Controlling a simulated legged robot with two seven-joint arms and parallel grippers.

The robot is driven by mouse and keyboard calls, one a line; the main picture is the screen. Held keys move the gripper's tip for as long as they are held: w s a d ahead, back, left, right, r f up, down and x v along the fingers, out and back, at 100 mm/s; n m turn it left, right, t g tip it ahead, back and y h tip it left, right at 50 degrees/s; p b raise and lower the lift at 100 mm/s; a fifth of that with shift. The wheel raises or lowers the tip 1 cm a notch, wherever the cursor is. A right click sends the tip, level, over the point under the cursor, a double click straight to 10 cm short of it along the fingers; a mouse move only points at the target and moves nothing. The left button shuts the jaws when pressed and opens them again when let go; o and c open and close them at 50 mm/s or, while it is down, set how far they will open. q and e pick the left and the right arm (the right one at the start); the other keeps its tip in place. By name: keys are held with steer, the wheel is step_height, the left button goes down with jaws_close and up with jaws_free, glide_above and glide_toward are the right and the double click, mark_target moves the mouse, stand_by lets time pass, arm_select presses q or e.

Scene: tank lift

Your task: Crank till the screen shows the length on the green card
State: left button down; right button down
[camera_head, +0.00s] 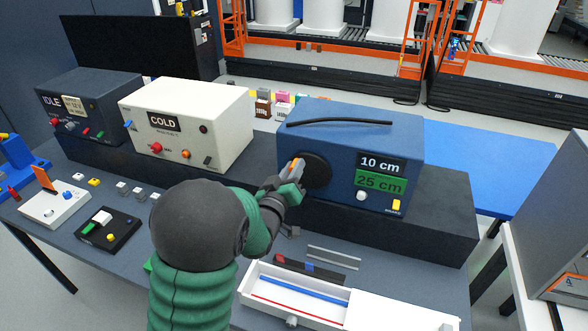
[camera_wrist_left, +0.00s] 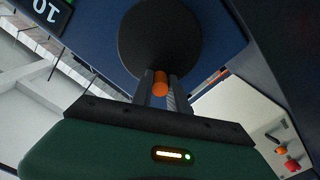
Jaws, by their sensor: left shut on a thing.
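The blue machine (camera_head: 340,137) stands on the dark raised shelf, with a black round crank disc (camera_head: 318,170) on its front. The small black screen (camera_head: 381,163) reads 10 cm, and the green card (camera_head: 380,182) just below it reads 25 cm. My left gripper (camera_head: 292,178) is at the disc, shut on the orange crank handle (camera_head: 296,167). In the left wrist view the orange handle (camera_wrist_left: 160,84) sits between the two fingers, in front of the black disc (camera_wrist_left: 160,42). My right gripper is not in view.
A cream box marked COLD (camera_head: 205,125) and a dark box marked IDLE (camera_head: 88,103) stand to the left. A white open tray (camera_head: 262,299) lies in front. Small switch boxes (camera_head: 54,203) sit at the table's left. A blue table (camera_head: 490,165) is behind right.

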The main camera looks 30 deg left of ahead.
arm_select(q)
steer(key=shift+d+f, duration=0.15)
steer(key=shift+f, duration=0.05)
stand_by(0.5)
steer(key=shift+d+m+b, duration=0.15)
steer(key=shift+m+b, duration=0.2)
steer(key=shift+m, duration=0.15)
